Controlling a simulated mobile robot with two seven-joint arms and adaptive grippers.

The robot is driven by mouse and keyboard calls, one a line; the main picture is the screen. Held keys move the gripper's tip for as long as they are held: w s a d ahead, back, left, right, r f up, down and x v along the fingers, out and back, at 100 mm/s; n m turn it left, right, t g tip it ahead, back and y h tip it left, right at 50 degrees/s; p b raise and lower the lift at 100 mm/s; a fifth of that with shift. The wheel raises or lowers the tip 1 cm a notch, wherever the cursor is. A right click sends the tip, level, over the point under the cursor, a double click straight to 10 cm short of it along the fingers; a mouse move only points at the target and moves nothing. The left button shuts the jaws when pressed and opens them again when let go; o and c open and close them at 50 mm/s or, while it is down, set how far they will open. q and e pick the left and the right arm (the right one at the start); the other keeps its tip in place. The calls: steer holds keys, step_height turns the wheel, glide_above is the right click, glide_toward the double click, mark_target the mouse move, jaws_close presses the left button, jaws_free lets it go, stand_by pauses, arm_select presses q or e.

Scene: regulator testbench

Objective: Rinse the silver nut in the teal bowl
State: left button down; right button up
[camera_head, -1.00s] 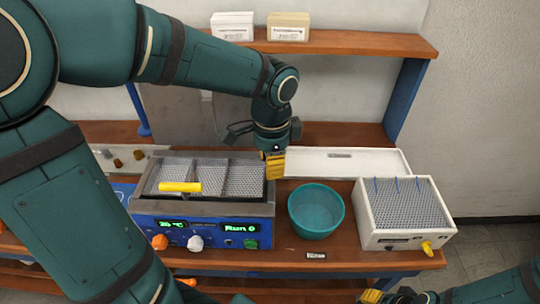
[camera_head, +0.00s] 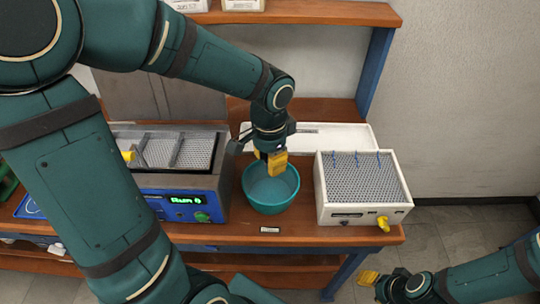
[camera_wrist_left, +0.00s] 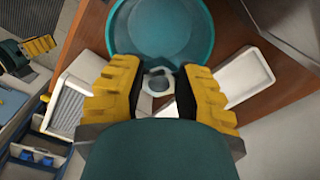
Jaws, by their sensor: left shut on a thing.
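The teal bowl (camera_head: 262,200) stands on the wooden bench between the blue bath unit and the white rack box. It also shows in the left wrist view (camera_wrist_left: 160,22). My left gripper (camera_head: 272,166) reaches down over the bowl's back part. The left wrist view shows its yellow fingers shut on the silver nut (camera_wrist_left: 158,71), with the bowl behind. The nut is hidden in the head view, and its height over the bowl is unclear. My right gripper (camera_head: 369,278) is low at the right, away from the bowl; its opening is not clear.
The blue ultrasonic bath (camera_head: 160,203) is close left of the bowl. The white box with a perforated top (camera_head: 365,185) stands at right. A white tray (camera_head: 345,136) lies behind the bowl. A small label (camera_head: 270,230) lies in front.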

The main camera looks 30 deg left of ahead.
arm_select(q)
steer(key=shift+f+b, duration=1.15)
steer(key=shift+f, duration=0.25)
steer(key=b, duration=0.6)
glide_above(269, 195)
step_height(269, 195, down, 7)
steer(key=shift+r, duration=0.15)
steer(key=shift+f, duration=0.8)
stand_by(1.7)
step_height(269, 195, up, 8)
steer(key=p, duration=0.6)
steer(key=shift+f+p, duration=0.2)
steer(key=shift+p, duration=0.15)
steer(key=shift+r, duration=0.1)
stand_by(0.7)
step_height(269, 195, up, 4)
steer(key=p, duration=0.3)
stand_by(0.3)
